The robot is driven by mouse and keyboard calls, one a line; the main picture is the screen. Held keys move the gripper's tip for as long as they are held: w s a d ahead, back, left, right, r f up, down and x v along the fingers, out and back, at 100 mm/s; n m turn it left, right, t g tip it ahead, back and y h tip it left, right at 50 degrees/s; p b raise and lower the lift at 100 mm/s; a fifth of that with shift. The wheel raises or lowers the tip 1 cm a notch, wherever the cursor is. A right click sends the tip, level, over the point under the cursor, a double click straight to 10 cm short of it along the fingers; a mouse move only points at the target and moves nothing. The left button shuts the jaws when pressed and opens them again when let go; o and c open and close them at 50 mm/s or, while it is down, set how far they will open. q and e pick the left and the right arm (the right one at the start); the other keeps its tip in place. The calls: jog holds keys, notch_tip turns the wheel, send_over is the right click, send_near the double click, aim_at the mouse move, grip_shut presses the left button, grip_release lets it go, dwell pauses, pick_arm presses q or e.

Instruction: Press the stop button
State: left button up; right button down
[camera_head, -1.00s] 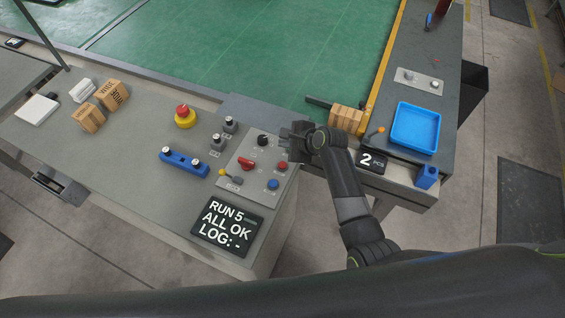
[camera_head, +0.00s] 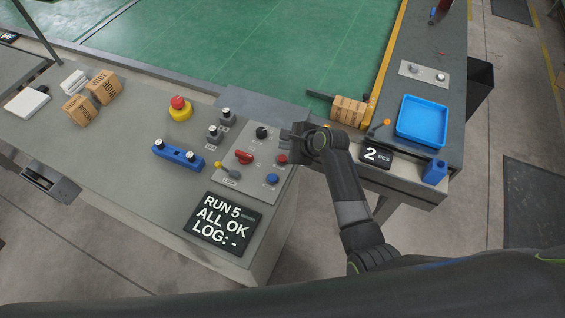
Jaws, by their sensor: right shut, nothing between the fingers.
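A grey control panel (camera_head: 258,182) lies on the left bench. It carries a red push button (camera_head: 281,159), a blue button (camera_head: 272,179), a red rotary knob (camera_head: 243,157), a black knob (camera_head: 262,133) and a yellow-tipped lever (camera_head: 226,170). A red mushroom button on a yellow base (camera_head: 179,107) stands farther left on the bench. My right gripper (camera_head: 287,136) is shut and empty, over the panel's upper right edge, just above the red push button in the picture. Whether it touches the panel cannot be told. My left gripper is out of view.
A black display (camera_head: 222,222) reads "RUN 5 ALL OK LOG: -". A blue tray (camera_head: 423,122) and a "2 PCS" display (camera_head: 376,155) are at right.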

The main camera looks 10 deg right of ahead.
aim_at(286, 160)
notch_tip(286, 160, down, 4)
jog(key=shift+r+b, duration=0.2)
jog(key=shift+b, duration=0.7)
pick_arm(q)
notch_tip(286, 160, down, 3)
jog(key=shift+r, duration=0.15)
pick_arm(e)
jog(key=shift+f, duration=0.15)
dwell(0.8)
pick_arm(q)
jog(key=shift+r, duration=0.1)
pick_arm(e)
jog(key=shift+f, duration=0.3)
jog(key=shift+f, duration=0.45)
dwell(0.5)
dwell(0.4)
pick_arm(q)
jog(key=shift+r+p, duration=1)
jog(key=shift+p, duration=0.1)
pick_arm(e)
jog(key=shift+r, duration=0.85)
